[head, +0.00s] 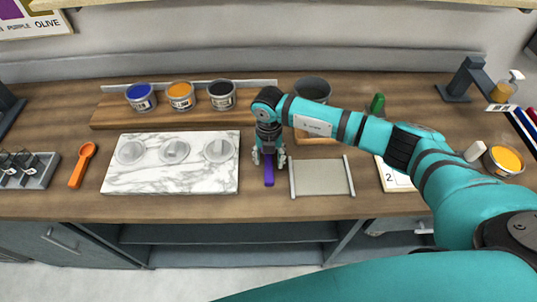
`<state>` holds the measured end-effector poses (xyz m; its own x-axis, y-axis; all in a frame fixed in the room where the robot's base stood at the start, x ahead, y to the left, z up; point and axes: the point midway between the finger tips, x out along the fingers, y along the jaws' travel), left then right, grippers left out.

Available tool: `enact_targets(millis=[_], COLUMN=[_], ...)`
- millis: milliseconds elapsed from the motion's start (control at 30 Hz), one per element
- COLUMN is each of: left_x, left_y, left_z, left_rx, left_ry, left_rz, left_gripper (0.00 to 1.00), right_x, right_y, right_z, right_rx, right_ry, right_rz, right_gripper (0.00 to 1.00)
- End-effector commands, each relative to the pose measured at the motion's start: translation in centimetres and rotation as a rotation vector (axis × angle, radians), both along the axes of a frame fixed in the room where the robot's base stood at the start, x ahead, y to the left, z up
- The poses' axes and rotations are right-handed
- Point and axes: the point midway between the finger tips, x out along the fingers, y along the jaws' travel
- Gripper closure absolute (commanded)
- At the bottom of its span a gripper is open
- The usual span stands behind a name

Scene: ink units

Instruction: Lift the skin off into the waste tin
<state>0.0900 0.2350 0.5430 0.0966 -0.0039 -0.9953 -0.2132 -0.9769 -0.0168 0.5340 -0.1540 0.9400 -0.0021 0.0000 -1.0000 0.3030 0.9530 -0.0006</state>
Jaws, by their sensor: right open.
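My right gripper (269,158) is open and points down in the middle of the counter, between the marble slab and the grey flat plate. A purple-handled tool (269,178) sticks out toward the front beneath it; its other end is hidden by the gripper, and I cannot tell if the fingers touch it. Three open tins stand on a wooden board: blue (140,96), orange (180,95) and black (222,94). A larger open orange tin (503,160) stands at the far right. A dark empty-looking tin (313,90) stands behind my right arm, perhaps the waste tin. I cannot make out a skin.
The marble slab (119,180) carries three grey discs. A grey plate with side rails (321,178) lies right of the gripper. An orange spoon (82,164) and a grey tray (40,180) lie at left. My right arm covers much of the right side.

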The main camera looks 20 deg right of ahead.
Motion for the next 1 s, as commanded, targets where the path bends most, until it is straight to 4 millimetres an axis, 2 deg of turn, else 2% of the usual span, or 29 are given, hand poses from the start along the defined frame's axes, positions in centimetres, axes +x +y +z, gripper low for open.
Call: enact_targets(millis=[100, 333, 700, 1000], left_x=[-1.0, -1.1, -0.1, 0.0], left_y=[0.1, 0.1, 0.0, 0.0], left_z=[0.3, 0.2, 0.2, 0.2], left_rx=[0.001, 0.002, 0.000, 0.000], left_ry=[0.015, 0.017, 0.001, 0.001], left_rz=[0.000, 0.000, 0.000, 0.000], left_gripper=[0.60, 0.60, 0.60, 0.60], right_x=[0.0, 0.0, 0.0, 0.0], right_y=[0.0, 0.0, 0.0, 0.0], right_z=[-0.8, -1.0, -0.9, -0.9], right_rx=[-0.001, 0.000, 0.001, 0.000], right_ry=[0.000, -0.001, -0.001, -0.002], right_rz=[0.000, 0.001, 0.000, 0.000], right_gripper=[0.49, 0.50, 0.99, 1.00])
